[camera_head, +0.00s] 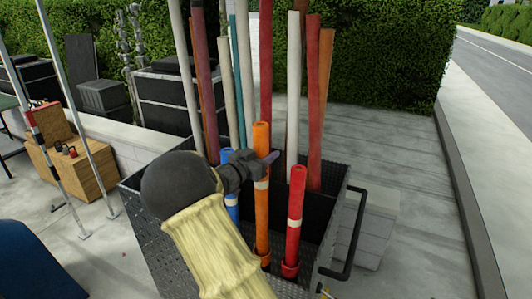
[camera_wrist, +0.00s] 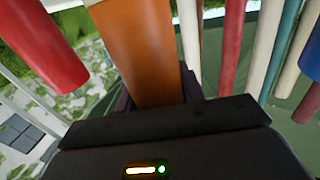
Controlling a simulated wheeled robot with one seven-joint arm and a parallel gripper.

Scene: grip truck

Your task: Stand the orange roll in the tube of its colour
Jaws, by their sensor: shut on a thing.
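The orange roll (camera_head: 262,218) stands about upright, with a pale band around it below my gripper. My gripper (camera_head: 256,166) is shut on its upper part. In the wrist view the orange roll (camera_wrist: 138,45) rises between the jaws, whose tips are mostly hidden. The roll's lower end meets an orange collar (camera_head: 265,259), the rim of the orange tube, inside the dark metal box. I cannot tell how deep it sits.
A red roll (camera_head: 296,190) stands close on the right, at a red collar (camera_head: 290,271). A blue roll (camera_head: 228,157) is on the left, partly hidden by my gripper. Several tall rolls rise behind. The box (camera_head: 146,228) has a black handle (camera_head: 352,240) at right.

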